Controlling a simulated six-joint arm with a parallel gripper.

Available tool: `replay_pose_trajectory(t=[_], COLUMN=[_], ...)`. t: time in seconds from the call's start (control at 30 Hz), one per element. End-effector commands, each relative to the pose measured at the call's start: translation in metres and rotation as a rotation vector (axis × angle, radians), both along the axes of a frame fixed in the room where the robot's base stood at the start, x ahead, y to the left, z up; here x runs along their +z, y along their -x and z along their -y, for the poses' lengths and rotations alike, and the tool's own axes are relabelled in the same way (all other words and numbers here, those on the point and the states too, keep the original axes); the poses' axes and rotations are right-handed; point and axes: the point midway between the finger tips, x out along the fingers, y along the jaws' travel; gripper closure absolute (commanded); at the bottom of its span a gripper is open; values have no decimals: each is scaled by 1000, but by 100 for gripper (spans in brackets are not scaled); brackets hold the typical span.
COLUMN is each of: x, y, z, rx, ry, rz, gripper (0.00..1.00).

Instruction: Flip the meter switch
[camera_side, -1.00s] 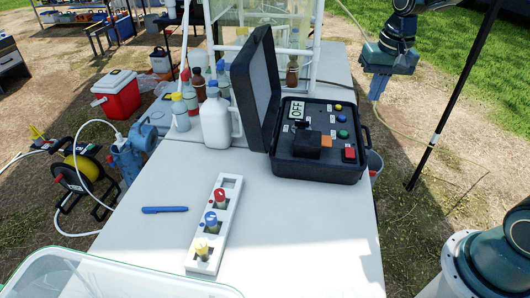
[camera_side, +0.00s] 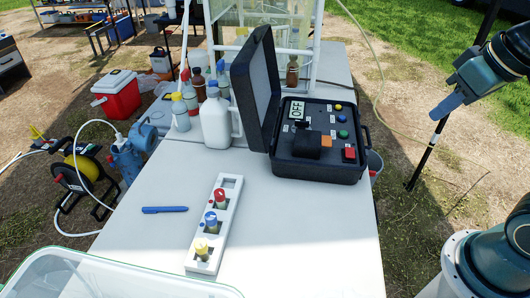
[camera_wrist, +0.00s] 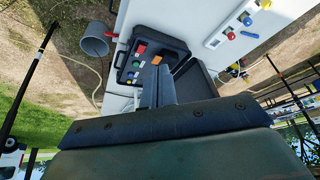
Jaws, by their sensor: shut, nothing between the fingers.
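The meter (camera_side: 318,170) is a black open case on the table's right side, lid standing up at its left. Its display (camera_side: 297,110) reads OFF. Its panel has an orange part (camera_side: 327,141), a dark raised block (camera_side: 306,145), a red square (camera_side: 349,154) and several round coloured buttons; I cannot tell which is the switch. My gripper (camera_side: 440,109) is shut and empty, in the air to the right of the meter, clear of it. In the wrist view, my shut fingers (camera_wrist: 157,72) overlap the view of the meter (camera_wrist: 150,42) and hide part of it.
A white rack (camera_side: 205,262) with red, blue and yellow-topped items and a blue pen (camera_side: 164,210) lie on the table. A dark pole (camera_side: 420,165) and a grey bucket (camera_side: 374,163) are right of the table.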

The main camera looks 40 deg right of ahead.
Motion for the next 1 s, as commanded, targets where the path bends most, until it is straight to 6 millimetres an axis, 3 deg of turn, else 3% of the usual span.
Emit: replay_pose_trajectory(t=[0.2,0.43,0.47,0.53,0.63,0.83,1.0], x=[-4,-7,-7,-7,-6,-3,-1], y=[26,33,33,32,30,17,-7], z=[-6,-7,-7,-7,-6,-4,2], rx=[70,90,90,90,84,48,-16], ry=[23,30,30,30,28,16,-5], rz=[47,59,58,58,54,27,-16], gripper=[100,100,98,84,65,64,64])
